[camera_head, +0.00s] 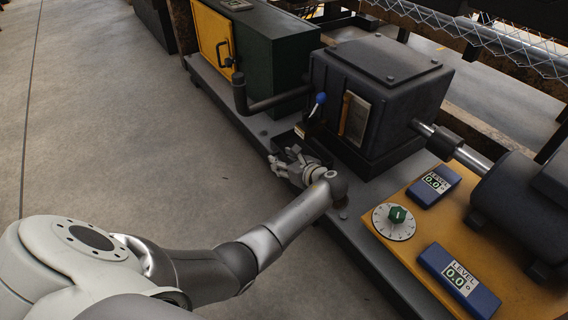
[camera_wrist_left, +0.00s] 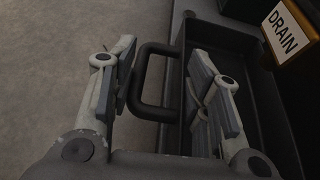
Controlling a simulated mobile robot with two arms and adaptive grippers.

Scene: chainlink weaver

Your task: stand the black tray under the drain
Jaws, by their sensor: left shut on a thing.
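The black tray (camera_wrist_left: 222,40) is an open dark box with a U-shaped handle (camera_wrist_left: 157,48) on its left side in the left wrist view. My left gripper (camera_wrist_left: 155,85) is shut on the tray at this handle side, one finger outside the handle and the other over the tray's inside. In the head view my left gripper (camera_head: 284,163) is at the near edge of the machine base, below the black gearbox; the tray there is mostly hidden. A yellow-framed DRAIN sign (camera_wrist_left: 288,33) is at the upper right of the wrist view, beside the tray. The drain opening cannot be made out.
The black gearbox (camera_head: 376,92) with a blue-knobbed lever (camera_head: 319,99) rises beyond the gripper. A dark pipe (camera_head: 270,103) and a green cabinet (camera_head: 262,50) stand to its left. Two blue level meters (camera_head: 458,280) lie on the yellow plate at right. The floor (camera_head: 110,130) at left is clear.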

